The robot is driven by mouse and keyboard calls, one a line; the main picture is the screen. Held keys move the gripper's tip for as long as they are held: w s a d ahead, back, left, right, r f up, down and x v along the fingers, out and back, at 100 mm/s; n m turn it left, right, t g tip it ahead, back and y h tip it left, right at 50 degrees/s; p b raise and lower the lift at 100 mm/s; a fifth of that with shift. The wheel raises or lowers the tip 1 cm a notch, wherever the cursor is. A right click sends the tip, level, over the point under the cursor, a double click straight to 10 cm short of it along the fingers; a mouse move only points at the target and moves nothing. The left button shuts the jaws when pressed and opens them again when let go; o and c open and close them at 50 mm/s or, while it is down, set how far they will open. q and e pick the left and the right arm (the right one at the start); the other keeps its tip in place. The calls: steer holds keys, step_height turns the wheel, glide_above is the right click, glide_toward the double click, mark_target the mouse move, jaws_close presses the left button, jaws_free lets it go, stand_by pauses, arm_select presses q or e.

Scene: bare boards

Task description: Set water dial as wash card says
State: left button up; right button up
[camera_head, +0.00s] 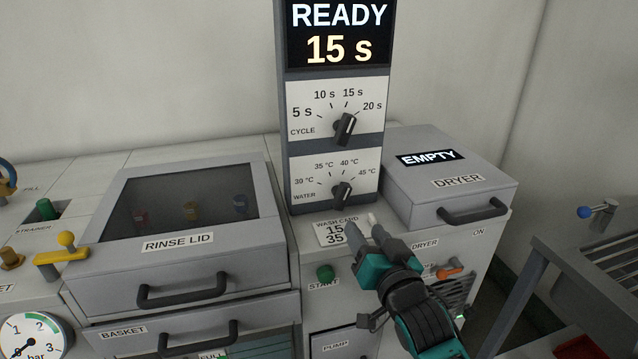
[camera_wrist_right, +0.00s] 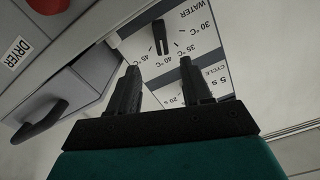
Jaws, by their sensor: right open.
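The water dial (camera_head: 342,193) is a dark knob on the lower white plate of the control column, marked 30 to 45 °C. Its pointer leans up and right, apparently near 40 °C. The wash card (camera_head: 331,237) on the top below reads 15 and 35; its right edge is close to my gripper in the picture. My right gripper (camera_head: 364,232) is open and empty, below and right of the dial, apart from it. In the right wrist view the dial (camera_wrist_right: 160,37) appears upside down beyond the open fingers (camera_wrist_right: 159,68). My left gripper is out of view.
The cycle dial (camera_head: 345,128) above points near 15 s, and the display (camera_head: 338,35) reads READY 15 s. The dryer box (camera_head: 450,180) stands close on the right. The rinse lid (camera_head: 185,220) is shut on the left. A green start button (camera_head: 325,272) sits below the card.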

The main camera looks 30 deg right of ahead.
mark_target(346, 196)
steer(key=x, duration=0.8)
steer(key=r+x, duration=0.1)
steer(key=x, duration=0.4)
steer(key=shift+w+d, duration=0.1)
jaws_close()
